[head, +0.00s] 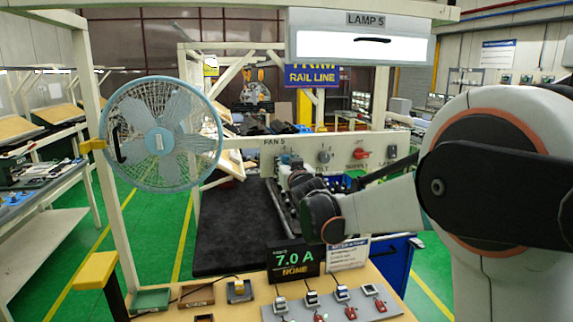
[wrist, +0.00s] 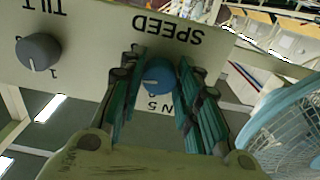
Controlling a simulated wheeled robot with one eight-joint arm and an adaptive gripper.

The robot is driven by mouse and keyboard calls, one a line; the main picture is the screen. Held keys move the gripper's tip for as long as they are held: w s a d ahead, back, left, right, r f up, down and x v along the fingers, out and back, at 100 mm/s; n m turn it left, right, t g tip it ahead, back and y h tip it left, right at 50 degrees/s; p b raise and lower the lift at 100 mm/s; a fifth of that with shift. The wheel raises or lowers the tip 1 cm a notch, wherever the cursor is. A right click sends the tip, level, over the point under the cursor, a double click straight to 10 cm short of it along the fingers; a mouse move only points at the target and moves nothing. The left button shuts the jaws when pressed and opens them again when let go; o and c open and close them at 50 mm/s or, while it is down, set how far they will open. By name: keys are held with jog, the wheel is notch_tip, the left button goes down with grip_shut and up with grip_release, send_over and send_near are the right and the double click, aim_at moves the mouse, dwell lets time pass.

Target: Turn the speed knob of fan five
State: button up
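The blue speed knob (wrist: 157,77) sits on the pale panel, under the word SPEED, which appears upside down in the wrist view. My gripper (wrist: 158,66) is open, with one teal finger on each side of the knob. Narrow gaps seem to show between the fingers and the knob; contact cannot be told for sure. In the head view my gripper (head: 288,164) is at the left part of the FAN 5 panel (head: 304,142) and largely hides the knob. Fan five (head: 160,134), light blue with a round cage, is mounted left of the panel.
A grey tilt knob (wrist: 38,52) is beside the speed knob; it also shows in the head view (head: 324,156). A red supply knob (head: 361,154) is farther right. A display (head: 294,262) reading 7.0 A stands on the bench below, behind several small switches. A dark mat (head: 235,225) lies behind.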

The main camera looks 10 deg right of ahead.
jog(key=shift+n, duration=0.3)
jog(key=n+b, duration=0.1)
jog(key=n, duration=0.2)
jog(key=shift+d+n+b, duration=0.1)
jog(key=shift+n+b, duration=0.4)
jog(key=shift+n, duration=1.5)
jog(key=o, duration=1.1)
jog(key=shift+c, duration=0.2)
jog(key=s, duration=1.2)
jog(key=shift+s, duration=0.15)
